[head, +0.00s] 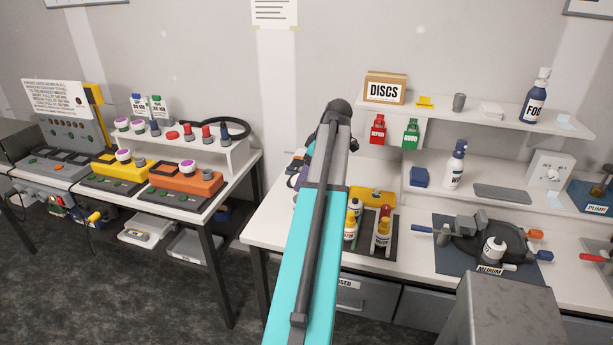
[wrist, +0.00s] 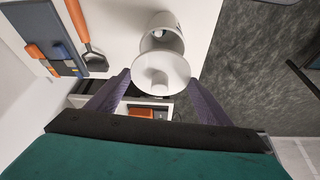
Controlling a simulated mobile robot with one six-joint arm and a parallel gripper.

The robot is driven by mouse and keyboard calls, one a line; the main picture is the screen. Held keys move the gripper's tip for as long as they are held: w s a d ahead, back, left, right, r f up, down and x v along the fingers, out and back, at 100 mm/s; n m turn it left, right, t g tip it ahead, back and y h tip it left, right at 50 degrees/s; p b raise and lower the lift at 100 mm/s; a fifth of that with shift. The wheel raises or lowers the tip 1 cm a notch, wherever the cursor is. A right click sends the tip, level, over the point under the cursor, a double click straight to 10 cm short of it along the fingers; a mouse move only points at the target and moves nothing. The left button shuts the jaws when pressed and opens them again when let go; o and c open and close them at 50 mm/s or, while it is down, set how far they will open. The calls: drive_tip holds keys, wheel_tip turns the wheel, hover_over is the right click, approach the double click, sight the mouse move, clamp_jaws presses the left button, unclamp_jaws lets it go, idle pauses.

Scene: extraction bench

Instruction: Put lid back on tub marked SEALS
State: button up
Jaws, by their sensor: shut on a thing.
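In the wrist view my gripper (wrist: 158,77) is shut on a round white lid (wrist: 160,62) with a small knob, one purple-grey finger on each side. Just beyond the lid is a white tub (wrist: 151,41) at the bench edge. Its mouth is open and something pale and round shows inside. The lid overlaps the near part of the tub in the picture; I cannot tell whether they touch. The tub's marking is not readable. In the head view my arm hides the lid and tub.
In the wrist view a blue holder (wrist: 62,68) with orange pieces and an orange-handled scraper (wrist: 77,34) lie left of the tub. The dark floor (wrist: 245,85) is to the right. In the head view, bottles (head: 382,234) stand right of my arm.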

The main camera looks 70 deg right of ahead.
drive_tip(key=shift+f, duration=0.2)
drive_tip(key=shift+f+b, duration=1.5)
drive_tip(key=shift+f, duration=1.2)
drive_tip(key=shift+f, duration=0.5)
idle(0.6)
drive_tip(key=o, duration=1.1)
drive_tip(key=shift+r, duration=0.15)
drive_tip(key=shift+r+p, duration=1.65)
drive_tip(key=shift+r, duration=1.75)
